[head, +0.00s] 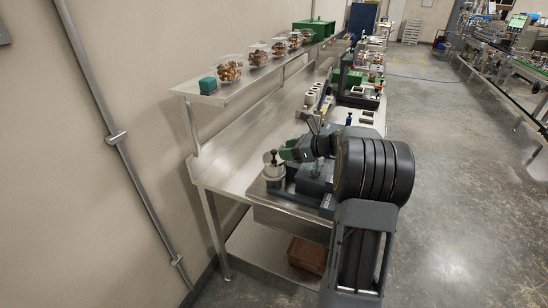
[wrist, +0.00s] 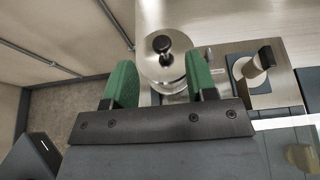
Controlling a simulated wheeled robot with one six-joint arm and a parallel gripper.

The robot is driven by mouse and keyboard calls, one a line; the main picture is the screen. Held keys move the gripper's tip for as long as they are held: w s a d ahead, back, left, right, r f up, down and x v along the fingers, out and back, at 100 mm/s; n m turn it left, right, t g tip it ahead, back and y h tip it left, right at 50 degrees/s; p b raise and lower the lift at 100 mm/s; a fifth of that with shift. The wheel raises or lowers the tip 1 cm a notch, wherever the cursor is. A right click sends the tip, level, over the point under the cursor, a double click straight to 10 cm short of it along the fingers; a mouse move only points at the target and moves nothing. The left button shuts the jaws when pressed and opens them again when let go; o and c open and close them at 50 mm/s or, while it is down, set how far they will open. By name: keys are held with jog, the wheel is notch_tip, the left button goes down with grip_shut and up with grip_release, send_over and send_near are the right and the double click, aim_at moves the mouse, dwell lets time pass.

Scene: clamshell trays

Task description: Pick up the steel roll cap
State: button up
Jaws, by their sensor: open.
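The steel roll cap (wrist: 152,68) is a round, shiny metal piece with a black knob on top. In the wrist view it lies just beyond and between my green fingertips. In the head view it shows as the top of a pale cylinder (head: 274,173) at the near end of the bench. My gripper (wrist: 160,78) is open, with empty space between its two green pads. In the head view my gripper (head: 290,152) is just right of the cap, and the arm hides part of the area behind it.
A black-handled pale piece (wrist: 250,68) stands on a square plate to the right of the cap. The steel bench (head: 235,165) has clear surface left of the gripper. A raised shelf (head: 240,92) holds clear trays and a teal block (head: 208,85).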

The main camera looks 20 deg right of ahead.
aim_at(274, 151)
jog(key=x, duration=0.4)
jog(key=shift+w+f+p, duration=0.1)
jog(key=shift+p, duration=0.25)
jog(key=shift+c, duration=0.4)
grip_shut()
